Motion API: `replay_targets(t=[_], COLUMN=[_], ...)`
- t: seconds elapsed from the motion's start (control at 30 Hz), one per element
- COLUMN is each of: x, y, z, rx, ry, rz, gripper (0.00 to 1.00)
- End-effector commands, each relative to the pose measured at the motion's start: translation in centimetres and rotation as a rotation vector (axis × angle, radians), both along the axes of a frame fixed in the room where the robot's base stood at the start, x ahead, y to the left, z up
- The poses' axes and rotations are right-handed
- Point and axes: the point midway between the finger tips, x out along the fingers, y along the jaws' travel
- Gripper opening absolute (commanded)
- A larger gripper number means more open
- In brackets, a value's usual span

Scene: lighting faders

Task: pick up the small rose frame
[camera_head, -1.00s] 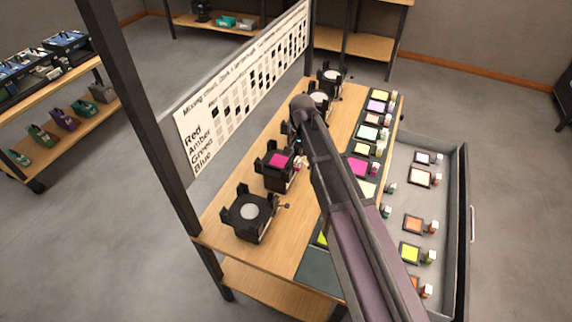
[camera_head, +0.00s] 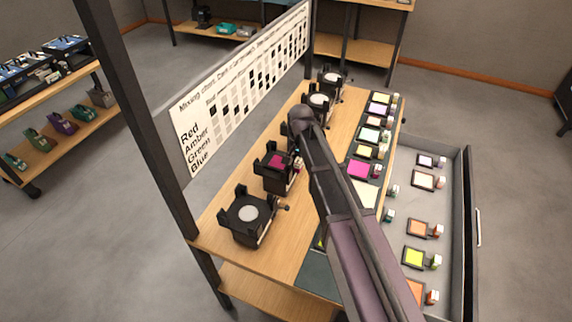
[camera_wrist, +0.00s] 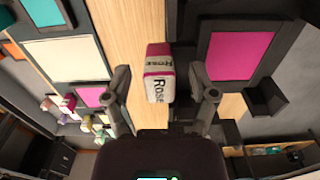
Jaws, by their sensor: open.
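The small rose frame (camera_head: 277,161) has a magenta panel and sits in a black holder on the table in the head view. In the wrist view its magenta panel (camera_wrist: 238,55) is at upper right. Its white-and-magenta tag (camera_wrist: 158,60), printed "Rose", stands at the centre. My gripper (camera_wrist: 158,82) is open, with one finger on each side of the tag; I cannot tell whether either touches it. In the head view my arm hides much of the gripper.
Two empty-looking holders (camera_head: 248,213) (camera_head: 318,100) stand on the table (camera_head: 219,208). Rows of coloured frames, including another magenta one (camera_head: 362,168), lie right of my arm. An open drawer (camera_head: 470,190) holds more frames. A mixing chart board (camera_head: 240,90) stands along the left side.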

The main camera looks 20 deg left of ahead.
Motion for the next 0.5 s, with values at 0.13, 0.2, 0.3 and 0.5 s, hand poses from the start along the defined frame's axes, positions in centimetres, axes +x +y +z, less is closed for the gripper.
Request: replay_targets(t=[0.13, 0.2, 0.3, 0.5], x=[0.03, 0.05, 0.04, 0.03], y=[-0.13, -0.15, -0.14, -0.14], z=[0.0, 0.0, 0.0, 0.0], rx=[0.0, 0.0, 0.0, 0.0], ry=[0.0, 0.0, 0.0, 0.0], rz=[-0.001, -0.001, -0.001, -0.001], gripper=[0.74, 0.74, 0.54, 0.0])
